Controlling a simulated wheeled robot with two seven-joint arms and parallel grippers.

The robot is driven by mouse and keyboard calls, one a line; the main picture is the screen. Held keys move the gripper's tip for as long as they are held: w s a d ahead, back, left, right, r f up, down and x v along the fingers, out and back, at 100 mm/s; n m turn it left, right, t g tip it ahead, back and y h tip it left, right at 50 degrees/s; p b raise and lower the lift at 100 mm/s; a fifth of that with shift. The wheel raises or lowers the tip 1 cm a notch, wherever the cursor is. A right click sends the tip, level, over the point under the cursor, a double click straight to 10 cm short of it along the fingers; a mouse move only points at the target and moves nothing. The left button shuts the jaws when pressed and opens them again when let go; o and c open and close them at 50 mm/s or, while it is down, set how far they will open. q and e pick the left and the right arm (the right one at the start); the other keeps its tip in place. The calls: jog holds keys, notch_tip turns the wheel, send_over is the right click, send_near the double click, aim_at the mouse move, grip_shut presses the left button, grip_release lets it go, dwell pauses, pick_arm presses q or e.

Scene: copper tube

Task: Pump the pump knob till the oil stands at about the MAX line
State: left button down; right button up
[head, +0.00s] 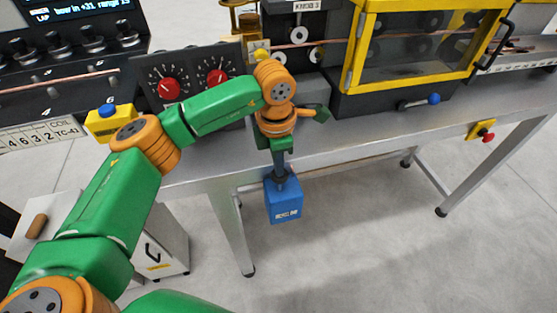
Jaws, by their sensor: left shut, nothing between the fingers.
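A small blue box (284,208) with a white label too small to read hangs below the table's front edge. It looks like the pump; a dark knob or neck (281,182) stands on its top. My left arm reaches in from the left and its wrist turns down over the box. My left gripper (280,169) is shut and points down, its tips at the dark knob; I cannot tell contact from a small gap. No oil level and no MAX line can be made out. My right gripper is not in view.
The grey metal table (365,138) runs across the view. On it stand a panel with red knobs (169,88), a yellow-framed guard (420,45), and a yellow button box (108,122). A table leg (230,225) is left of the blue box. The floor in front is clear.

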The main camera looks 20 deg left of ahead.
pick_arm(q)
jog(key=shift+f, duration=0.25)
jog(key=shift+f, duration=0.15)
notch_tip(320, 180, down, 3)
jog(key=b, duration=0.3)
jog(key=shift+b, duration=0.3)
jog(key=shift+s+r+p, duration=0.2)
jog(key=shift+r+p, duration=0.15)
jog(key=shift+p, duration=0.05)
notch_tip(320, 180, up, 5)
jog(key=p, duration=0.3)
jog(key=shift+w, duration=0.15)
jog(key=shift+s+r+b, duration=0.2)
jog(key=shift+r+b, duration=0.4)
jog(key=shift+b, duration=0.2)
notch_tip(320, 180, up, 8)
jog(key=shift+s+b, duration=0.25)
jog(key=shift+b, duration=0.05)
